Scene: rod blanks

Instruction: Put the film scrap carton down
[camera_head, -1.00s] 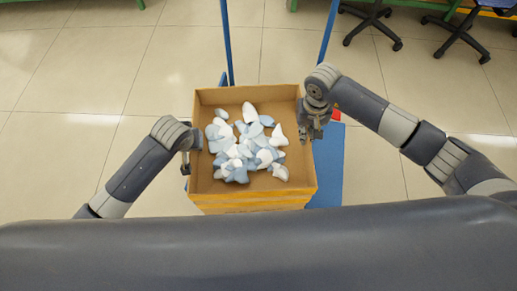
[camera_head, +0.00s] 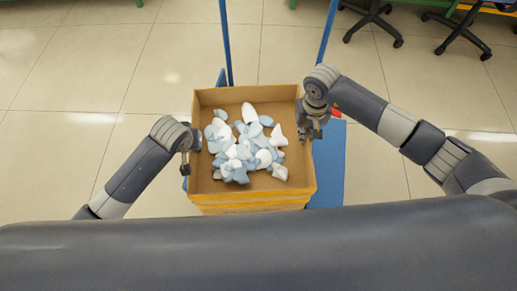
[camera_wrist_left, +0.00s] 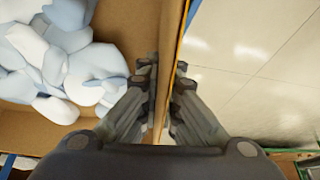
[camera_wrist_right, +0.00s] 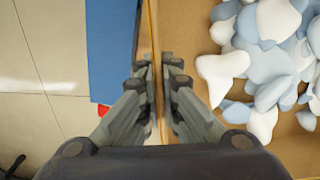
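The film scrap carton (camera_head: 255,198), an open brown box with a yellow band on its near side, is in the middle of the head view. It holds many white and pale blue film pieces (camera_head: 245,150). My left gripper (camera_head: 186,163) has its fingers on both sides of the left wall (camera_wrist_left: 168,60), closed on it. My right gripper (camera_head: 311,130) is closed the same way on the right wall (camera_wrist_right: 154,60). The carton looks about level. It hides most of what lies under it, and I cannot tell whether its bottom touches anything.
A blue platform (camera_head: 330,170) with two upright blue posts (camera_head: 226,45) shows beneath and behind the carton. A small red part (camera_head: 336,114) is by my right gripper. Office chairs (camera_head: 372,18) stand at the back right. The tiled floor to the left is clear.

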